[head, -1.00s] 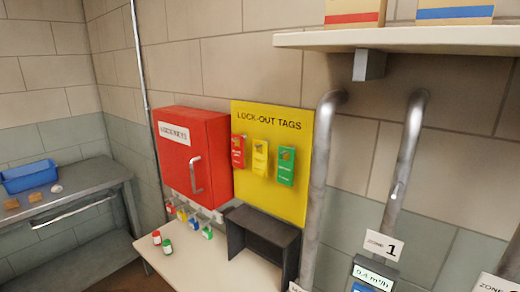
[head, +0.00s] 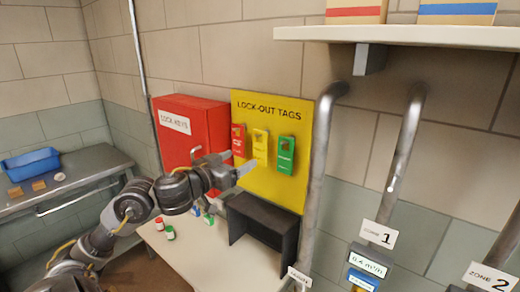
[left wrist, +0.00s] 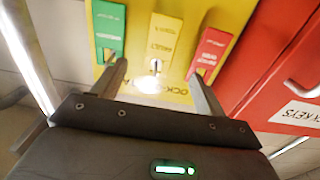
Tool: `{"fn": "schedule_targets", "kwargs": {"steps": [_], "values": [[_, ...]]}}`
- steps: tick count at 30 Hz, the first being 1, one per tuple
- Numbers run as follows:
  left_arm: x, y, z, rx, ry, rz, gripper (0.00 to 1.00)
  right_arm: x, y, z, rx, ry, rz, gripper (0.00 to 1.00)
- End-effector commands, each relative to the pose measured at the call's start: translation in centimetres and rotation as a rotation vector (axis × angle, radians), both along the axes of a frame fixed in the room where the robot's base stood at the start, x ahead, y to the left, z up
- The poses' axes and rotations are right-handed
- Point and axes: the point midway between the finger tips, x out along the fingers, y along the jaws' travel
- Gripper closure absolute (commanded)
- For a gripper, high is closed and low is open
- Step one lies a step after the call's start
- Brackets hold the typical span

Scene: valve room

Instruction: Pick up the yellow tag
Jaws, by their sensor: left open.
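The yellow tag (head: 260,146) hangs on the yellow lock-out tags board (head: 296,195), between the red tag (head: 238,139) and the green tag (head: 286,154). My left gripper (head: 246,163) is open and in front of the board, close to the lower part of the yellow and red tags. In the left wrist view the yellow tag (left wrist: 163,38) lies ahead between the two open fingers (left wrist: 157,76), with nothing held. That view is upside down, with the green tag (left wrist: 108,28) on the left and the red tag (left wrist: 209,52) on the right. My right gripper is not in view.
The red key box (head: 205,120) is left of the board, partly behind my left arm. A dark open box (head: 262,215) stands on the table (head: 205,262) below. A grey pipe (head: 318,165) runs close to the board's right edge. A shelf (head: 400,34) overhangs at upper right.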

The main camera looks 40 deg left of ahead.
Motion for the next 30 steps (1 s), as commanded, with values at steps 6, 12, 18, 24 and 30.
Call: {"fn": "schedule_targets", "kwargs": {"steps": [6, 12, 18, 24, 30], "values": [[0.7, 0.1, 0.3, -0.007, -0.005, -0.002, 0.27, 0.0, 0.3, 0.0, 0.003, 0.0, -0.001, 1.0], [3.5, 0.1, 0.4, -0.01, -0.006, -0.001, 0.27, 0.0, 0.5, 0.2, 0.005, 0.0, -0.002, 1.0], [5.5, 0.1, 0.3, -0.007, -0.004, -0.001, 0.27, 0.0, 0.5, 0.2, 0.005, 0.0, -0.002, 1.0], [5.9, 0.2, 0.3, -0.006, -0.002, -0.001, 0.27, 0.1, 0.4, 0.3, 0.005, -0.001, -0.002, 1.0], [8.7, 0.3, 0.8, -0.01, -0.004, -0.002, 0.27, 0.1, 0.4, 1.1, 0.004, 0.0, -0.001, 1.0]]}}
